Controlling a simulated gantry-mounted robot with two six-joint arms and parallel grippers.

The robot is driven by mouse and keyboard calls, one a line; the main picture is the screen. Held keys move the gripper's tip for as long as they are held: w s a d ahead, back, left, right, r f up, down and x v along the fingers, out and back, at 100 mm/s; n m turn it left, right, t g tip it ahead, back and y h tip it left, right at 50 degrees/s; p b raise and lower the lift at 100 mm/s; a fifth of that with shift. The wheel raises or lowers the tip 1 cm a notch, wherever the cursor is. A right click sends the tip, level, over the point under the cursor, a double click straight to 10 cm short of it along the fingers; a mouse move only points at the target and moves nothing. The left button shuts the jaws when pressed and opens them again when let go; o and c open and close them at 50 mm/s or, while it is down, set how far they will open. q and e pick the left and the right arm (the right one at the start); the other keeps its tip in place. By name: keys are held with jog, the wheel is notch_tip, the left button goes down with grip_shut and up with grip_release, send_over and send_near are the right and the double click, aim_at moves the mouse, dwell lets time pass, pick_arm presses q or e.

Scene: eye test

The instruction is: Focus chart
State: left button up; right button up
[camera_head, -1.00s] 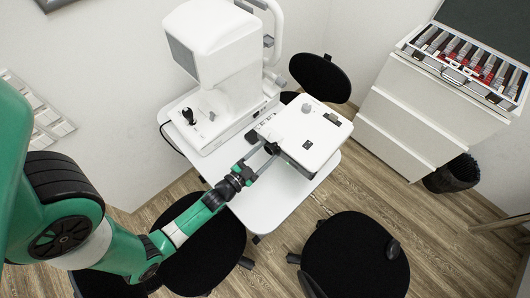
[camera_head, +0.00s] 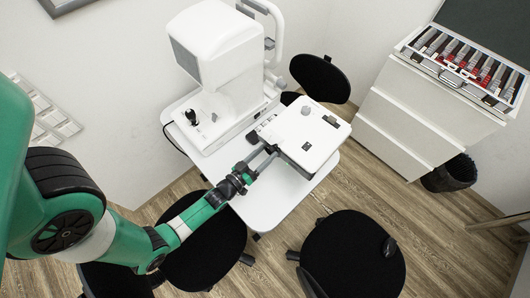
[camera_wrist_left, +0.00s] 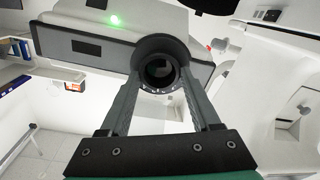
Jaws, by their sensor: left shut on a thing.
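A white box-shaped projector (camera_head: 312,140) stands on the white table top (camera_head: 262,208) in the head view. My left gripper (camera_head: 268,157) reaches the projector's near left side from the lower left. In the left wrist view, its two grey fingers (camera_wrist_left: 162,84) lie on either side of the lens barrel and are shut on it. In the head view, the barrel is hard to make out at the fingers. My right gripper is not in view.
A tall white eye-test instrument (camera_head: 215,70) stands beside the projector on the table. Black round stools (camera_head: 350,255) stand around it. A white drawer cabinet (camera_head: 425,110) with an open case of lenses (camera_head: 465,62) stands right.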

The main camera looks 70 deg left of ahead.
pick_arm(q)
jog(key=shift+n, duration=1.5)
jog(key=o, duration=1.4)
jog(key=shift+s+p, duration=0.15)
jog(key=shift+p, duration=0.15)
jog(key=p+v, duration=0.1)
jog(key=v, duration=1)
jog(key=shift+s+d, duration=0.1)
jog(key=shift+s, duration=0.1)
